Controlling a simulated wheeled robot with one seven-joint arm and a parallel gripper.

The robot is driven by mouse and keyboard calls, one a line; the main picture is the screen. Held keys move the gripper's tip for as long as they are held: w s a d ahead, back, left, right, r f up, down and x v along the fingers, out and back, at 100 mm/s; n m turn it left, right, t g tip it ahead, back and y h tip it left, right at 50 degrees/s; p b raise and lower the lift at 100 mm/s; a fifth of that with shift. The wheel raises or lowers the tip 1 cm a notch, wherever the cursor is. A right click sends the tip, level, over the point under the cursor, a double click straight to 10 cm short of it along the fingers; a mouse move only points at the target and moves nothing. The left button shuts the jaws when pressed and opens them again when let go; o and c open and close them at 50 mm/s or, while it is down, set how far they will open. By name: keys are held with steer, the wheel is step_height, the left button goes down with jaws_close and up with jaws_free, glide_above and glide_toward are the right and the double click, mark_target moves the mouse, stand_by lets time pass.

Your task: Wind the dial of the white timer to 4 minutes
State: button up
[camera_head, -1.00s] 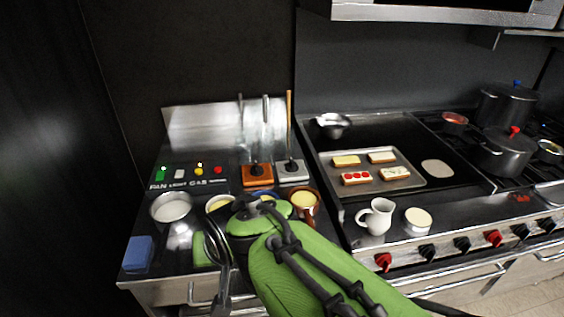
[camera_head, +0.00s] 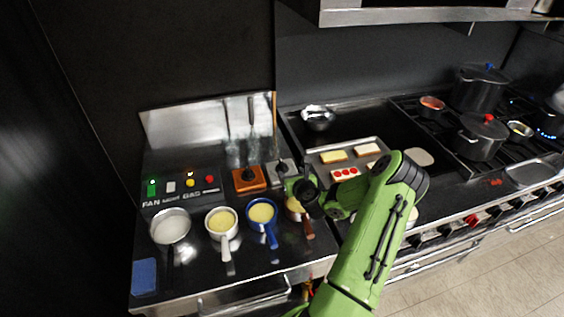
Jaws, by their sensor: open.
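Pans with pale contents, including a white one (camera_head: 221,222) and a blue one (camera_head: 262,214), stand in front of the timers. A brown-handled pan (camera_head: 306,228) is under my wrist. A tray (camera_head: 318,158) of toast lies right.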

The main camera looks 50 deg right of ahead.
mark_target(282, 164)
steer(key=x, duration=1.2)
steer(key=c, duration=0.9)
steer(key=shift+c, duration=0.2)
steer(key=shift+a+r+p, duration=0.1)
steer(key=shift+p, duration=0.4)
